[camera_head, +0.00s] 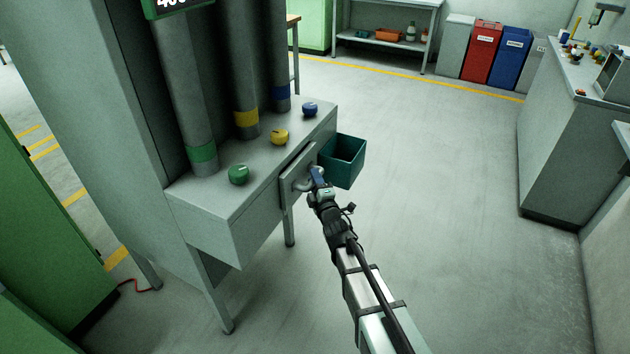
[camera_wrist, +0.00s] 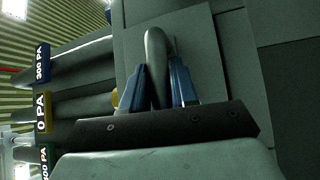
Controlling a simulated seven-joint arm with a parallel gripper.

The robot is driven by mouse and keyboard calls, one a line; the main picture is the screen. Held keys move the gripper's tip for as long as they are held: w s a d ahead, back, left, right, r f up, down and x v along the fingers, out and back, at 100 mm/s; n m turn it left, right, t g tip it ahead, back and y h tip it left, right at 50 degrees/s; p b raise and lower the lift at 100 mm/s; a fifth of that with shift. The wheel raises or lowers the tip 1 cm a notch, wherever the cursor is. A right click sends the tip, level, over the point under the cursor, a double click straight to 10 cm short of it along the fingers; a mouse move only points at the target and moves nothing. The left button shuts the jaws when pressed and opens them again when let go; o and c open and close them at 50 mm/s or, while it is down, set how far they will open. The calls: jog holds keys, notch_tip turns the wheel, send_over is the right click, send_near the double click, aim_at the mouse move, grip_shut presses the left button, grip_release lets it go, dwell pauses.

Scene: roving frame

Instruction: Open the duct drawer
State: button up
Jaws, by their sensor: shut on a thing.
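The duct drawer (camera_head: 297,178) is a grey front panel on the face of a grey bench under three ducts. Its curved grey handle shows in the wrist view (camera_wrist: 157,62). My gripper (camera_head: 317,175) is at the drawer front, and in the wrist view its two blue fingers (camera_wrist: 158,88) stand on either side of the handle, shut on it. In the head view my gripper hides part of the handle. The panel stands slightly proud of the bench face; I cannot tell whether the drawer is pulled out.
Green (camera_head: 238,175), yellow (camera_head: 280,137) and blue (camera_head: 310,109) knobs sit on the bench top (camera_head: 262,152). Floor (camera_head: 440,190) to the right is clear up to a grey counter (camera_head: 560,150).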

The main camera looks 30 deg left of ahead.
grip_shut()
jog(key=shift+d, duration=0.2)
jog(key=d, duration=1.4)
jog(key=shift+d, duration=0.4)
jog(key=o, duration=0.8)
grip_release()
jog(key=v, duration=0.7)
jog(key=shift+s+d, duration=0.15)
jog(key=shift+d, duration=0.05)
